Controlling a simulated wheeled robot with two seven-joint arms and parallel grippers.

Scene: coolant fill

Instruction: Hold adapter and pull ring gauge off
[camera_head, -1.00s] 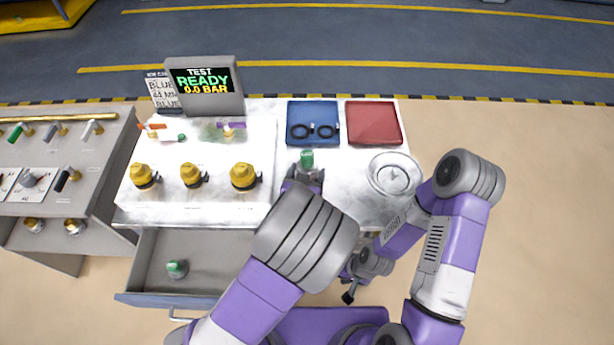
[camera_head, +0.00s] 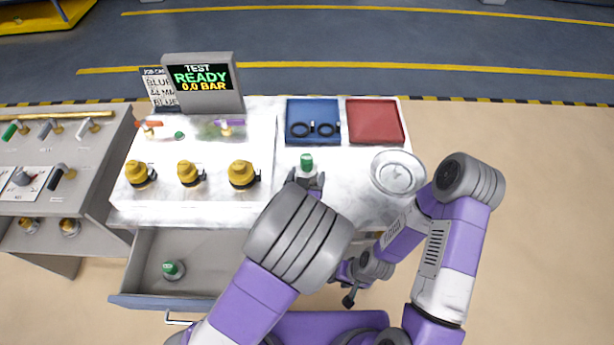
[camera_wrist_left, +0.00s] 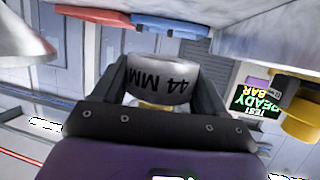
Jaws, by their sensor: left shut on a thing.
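My left gripper (camera_head: 307,180) is shut on a pale grey cylindrical adapter (camera_wrist_left: 165,80) marked "44 MM", seen between its fingers in the left wrist view. In the head view the held adapter shows a green top (camera_head: 306,161), upright in front of the blue tray (camera_head: 312,142). I cannot make out a ring gauge on it. Two black rings (camera_head: 299,130) lie in the blue tray. My right gripper (camera_head: 349,296) is lower, near the bench's front edge and apart from the adapter. Its fingers are too small and dark to read.
A red tray (camera_head: 375,122) and a round silver dish (camera_head: 397,173) are on the bench's right side. Several yellow fittings (camera_head: 188,173) stand on the left. The front drawer (camera_head: 215,270) is open, with a green-topped part (camera_head: 173,269) inside. A test display (camera_head: 203,80) stands behind.

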